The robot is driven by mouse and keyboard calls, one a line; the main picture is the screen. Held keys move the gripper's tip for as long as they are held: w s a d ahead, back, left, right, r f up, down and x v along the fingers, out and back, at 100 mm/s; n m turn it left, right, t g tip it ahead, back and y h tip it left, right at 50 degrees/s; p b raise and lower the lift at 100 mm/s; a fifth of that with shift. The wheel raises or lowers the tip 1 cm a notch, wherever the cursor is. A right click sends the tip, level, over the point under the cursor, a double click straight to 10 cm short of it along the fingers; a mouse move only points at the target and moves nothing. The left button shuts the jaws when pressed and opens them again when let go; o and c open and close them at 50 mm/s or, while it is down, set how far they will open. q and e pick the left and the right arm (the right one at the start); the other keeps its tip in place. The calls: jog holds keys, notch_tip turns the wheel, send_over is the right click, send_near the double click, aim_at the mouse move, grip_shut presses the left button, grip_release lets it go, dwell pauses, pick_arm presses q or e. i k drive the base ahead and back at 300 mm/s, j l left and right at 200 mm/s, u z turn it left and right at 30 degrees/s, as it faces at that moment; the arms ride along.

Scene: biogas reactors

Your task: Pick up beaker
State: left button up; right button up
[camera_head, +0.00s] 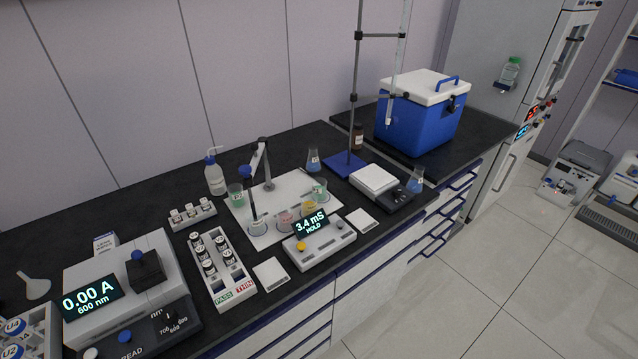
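Several small beakers stand on and around a white board on the black bench. A green-labelled beaker (236,194) is at the board's left rear. Another beaker with greenish contents (320,188) is at its right. A beaker with yellow contents (309,208) and one with pinkish contents (286,219) stand near the front, behind the meter. I cannot tell which beaker the task means. Neither of my grippers is in view.
A probe on a jointed arm (261,160) rises over the white board (291,184). A meter (319,242) reads 3.4 mS. A stand (345,165), scale (374,180) and blue cooler (413,118) are right. A vial rack (233,282) and photometer (110,290) are left.

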aim_at(319, 185)
jog(key=i+l+u, duration=0.15)
jog(key=i+l, duration=0.15)
jog(key=i+l+u, duration=0.1)
jog(key=i+l, duration=0.15)
jog(key=l, duration=0.15)
jog(key=i+l+u, duration=0.15)
jog(key=i+l, duration=0.15)
jog(key=i+l+u, duration=0.1)
jog(key=l, duration=0.4)
jog(key=i, duration=0.1)
